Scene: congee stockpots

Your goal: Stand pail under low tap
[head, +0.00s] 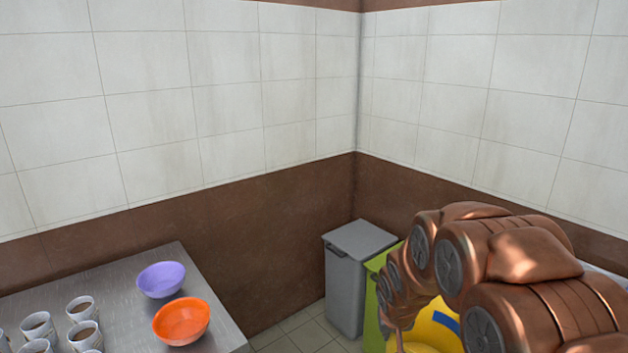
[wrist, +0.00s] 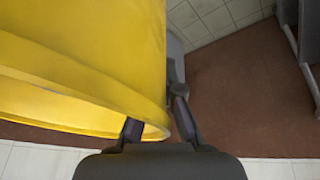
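The yellow pail (head: 432,328) shows low in the head view, partly behind my arm, with a blue patch on it. In the wrist view the pail (wrist: 85,50) fills the upper left, very close to the camera. My gripper (wrist: 158,118) is at the pail's rim. One dark finger meets the rim from the left and the other lies along the outer wall on the right, so the pail's edge is between them. The finger contact is partly hidden. In the head view my arm hides the gripper. No tap shows in either view.
A steel table (head: 120,290) at lower left bears a purple bowl (head: 161,279), an orange bowl (head: 181,321) and several cups. A grey bin (head: 347,275) and a green bin (head: 376,330) stand in the corner. Some tiled floor (head: 300,332) is clear beside the table.

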